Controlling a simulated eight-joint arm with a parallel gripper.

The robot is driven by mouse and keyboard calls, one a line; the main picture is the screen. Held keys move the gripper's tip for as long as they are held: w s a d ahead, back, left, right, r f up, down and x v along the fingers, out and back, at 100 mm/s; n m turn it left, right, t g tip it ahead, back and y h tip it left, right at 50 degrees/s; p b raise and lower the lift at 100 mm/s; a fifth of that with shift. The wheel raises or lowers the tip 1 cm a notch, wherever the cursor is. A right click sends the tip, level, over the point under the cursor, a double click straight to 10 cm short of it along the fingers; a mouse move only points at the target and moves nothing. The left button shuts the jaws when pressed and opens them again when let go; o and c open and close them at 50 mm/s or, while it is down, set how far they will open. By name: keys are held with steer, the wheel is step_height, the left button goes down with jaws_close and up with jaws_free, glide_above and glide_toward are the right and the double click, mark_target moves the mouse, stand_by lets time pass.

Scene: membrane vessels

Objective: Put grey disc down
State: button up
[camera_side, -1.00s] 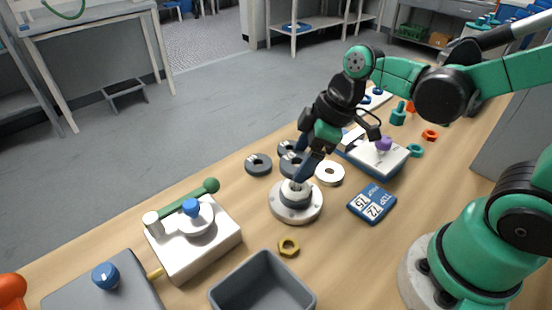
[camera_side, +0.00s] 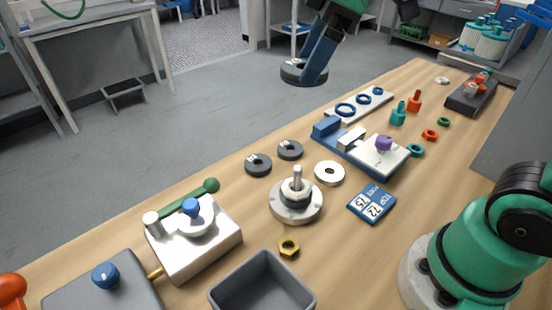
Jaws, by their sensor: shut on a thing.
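My gripper (camera_side: 310,76) is high at the top of the side view, above the far edge of the bench. It is shut on a dark grey disc (camera_side: 292,72), held near its fingertips and clear of every surface. Two similar grey discs lie flat on the bench, one at the left (camera_side: 258,165) and one beside it (camera_side: 289,150). A silver flanged base with an upright post (camera_side: 296,205) stands in front of them, with a grey collar around the post. A pale ring (camera_side: 329,173) lies to its right.
A white block with a blue knob (camera_side: 192,240) and a grey bin (camera_side: 262,285) stand in front. A blue card (camera_side: 371,203), a brass nut (camera_side: 288,247) and a fixture with a purple knob (camera_side: 383,150) are nearby. Bare wood shows between them.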

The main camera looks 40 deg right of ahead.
steer(key=shift+r, duration=1.4)
glide_above(223, 187)
steer(key=f, duration=1.5)
steer(key=d+f, duration=0.1)
steer(key=f, duration=0.7)
steer(key=shift+s+f, duration=0.15)
steer(key=shift+s, duration=0.25)
steer(key=shift+f, duration=2.25)
steer(key=shift+f, duration=0.15)
steer(key=o, duration=1.2)
steer(key=shift+c, duration=0.2)
